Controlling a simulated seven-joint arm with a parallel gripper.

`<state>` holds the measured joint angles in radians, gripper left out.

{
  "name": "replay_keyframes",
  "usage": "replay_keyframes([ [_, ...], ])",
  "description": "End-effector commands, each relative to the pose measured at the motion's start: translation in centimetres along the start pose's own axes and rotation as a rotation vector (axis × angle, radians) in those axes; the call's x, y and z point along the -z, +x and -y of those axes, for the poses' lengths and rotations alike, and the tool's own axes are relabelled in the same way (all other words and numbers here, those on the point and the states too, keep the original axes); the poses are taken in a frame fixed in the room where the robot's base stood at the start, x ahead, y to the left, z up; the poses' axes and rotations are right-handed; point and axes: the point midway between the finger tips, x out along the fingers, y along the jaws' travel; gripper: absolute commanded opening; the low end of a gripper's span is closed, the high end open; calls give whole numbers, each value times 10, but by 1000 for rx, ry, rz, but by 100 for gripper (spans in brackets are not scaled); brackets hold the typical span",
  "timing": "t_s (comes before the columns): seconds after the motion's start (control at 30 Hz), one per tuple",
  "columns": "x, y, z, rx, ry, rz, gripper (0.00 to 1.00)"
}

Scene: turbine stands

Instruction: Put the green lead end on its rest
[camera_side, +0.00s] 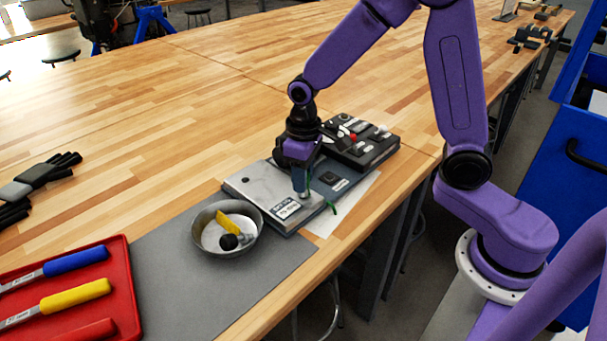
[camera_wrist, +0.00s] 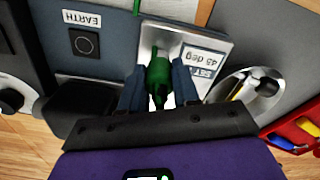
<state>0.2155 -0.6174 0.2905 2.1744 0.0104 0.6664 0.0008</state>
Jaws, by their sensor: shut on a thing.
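My gripper (camera_side: 301,190) points down over the low grey board (camera_side: 265,187) in the side view. In the wrist view my gripper (camera_wrist: 160,88) is shut on the green lead end (camera_wrist: 158,72), one finger on each side. The green lead (camera_side: 334,209) shows beside the gripper in the side view, hanging over the board's near edge. In the wrist view the lead end is over the light metal plate (camera_wrist: 158,36), beside a label reading "45 deg". A dark pad with a round ring (camera_wrist: 84,43) sits under an "EARTH" label (camera_wrist: 88,18). I cannot tell which part is the rest.
A black control box (camera_side: 362,146) with levers and a red knob adjoins the board. A metal bowl (camera_side: 206,246) holding yellow and black items stands on a grey mat (camera_side: 165,270). A red tray (camera_side: 122,300) of handled tools is at left. Open tabletop lies behind.

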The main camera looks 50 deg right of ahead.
Motion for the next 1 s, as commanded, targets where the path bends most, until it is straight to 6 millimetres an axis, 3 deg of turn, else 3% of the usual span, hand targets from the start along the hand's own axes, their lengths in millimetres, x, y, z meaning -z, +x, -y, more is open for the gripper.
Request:
replay_keyframes([
  [0.1, -3, 9, 1, 0, -2, 12, 0],
  [0.4, -3, 9, 1, 0, -2, 12, 0],
  [0.43, -3, 9, 1, 0, -2, 12, 37],
  [0.5, -3, 9, 1, 0, -2, 13, 60],
  [0.7, -2, 8, 1, 0, -1, 10, 60],
  [0.77, -2, 7, 1, 0, -1, 9, 69],
  [1.0, -2, 7, 0, 0, 0, 8, 69],
])
